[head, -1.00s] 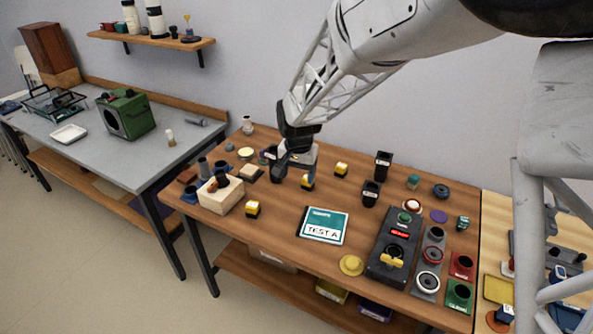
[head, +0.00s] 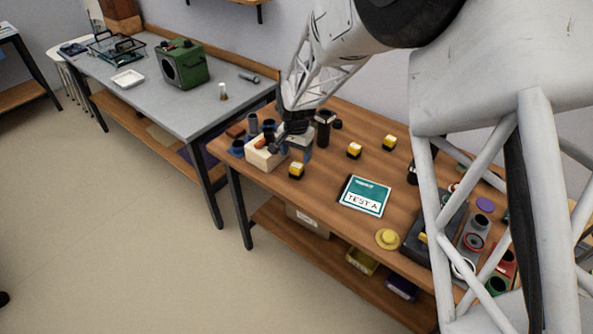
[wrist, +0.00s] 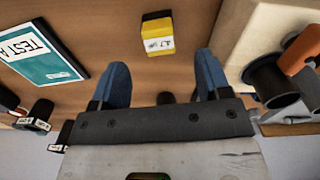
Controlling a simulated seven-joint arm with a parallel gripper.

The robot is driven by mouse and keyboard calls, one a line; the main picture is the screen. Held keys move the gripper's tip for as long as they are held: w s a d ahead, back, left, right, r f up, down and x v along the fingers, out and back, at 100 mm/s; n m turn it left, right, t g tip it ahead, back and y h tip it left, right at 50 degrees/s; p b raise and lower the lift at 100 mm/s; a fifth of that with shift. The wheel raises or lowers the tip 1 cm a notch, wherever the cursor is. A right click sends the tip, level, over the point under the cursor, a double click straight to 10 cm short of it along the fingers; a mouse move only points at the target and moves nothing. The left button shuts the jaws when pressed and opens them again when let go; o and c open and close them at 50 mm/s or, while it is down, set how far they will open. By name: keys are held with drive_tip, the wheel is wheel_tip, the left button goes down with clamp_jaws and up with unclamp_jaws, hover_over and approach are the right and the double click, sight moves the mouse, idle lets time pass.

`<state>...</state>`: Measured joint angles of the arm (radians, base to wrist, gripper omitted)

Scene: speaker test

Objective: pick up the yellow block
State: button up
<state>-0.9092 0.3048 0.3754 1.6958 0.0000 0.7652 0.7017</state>
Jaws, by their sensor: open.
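Three small yellow-and-black blocks stand on the brown table. One (head: 297,170) is at the front edge beside a pale wooden block; the other two (head: 354,150) and (head: 389,142) are farther back. In the wrist view, a yellow block (wrist: 158,38) with a white label and a dark part lies just beyond the gap between my open blue fingers (wrist: 161,65). Nothing is between the fingers. In the head view, the arm hides part of the table's right side.
The pale wooden block (head: 262,157) holds a dark cup and an orange piece, close to my gripper; it also shows in the wrist view (wrist: 240,45). A teal TEST A booklet (head: 365,196) lies to the right. A yellow disc (head: 387,239) lies near the front edge.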

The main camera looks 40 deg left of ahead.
sight(296, 165)
drive_tip(key=shift+f, duration=1.25)
drive_tip(key=shift+f, duration=0.1)
drive_tip(key=shift+f, duration=2.5)
drive_tip(key=shift+c, duration=0.3)
drive_tip(key=c, duration=0.9)
drive_tip(key=shift+r, duration=0.1)
drive_tip(key=shift+c, duration=0.2)
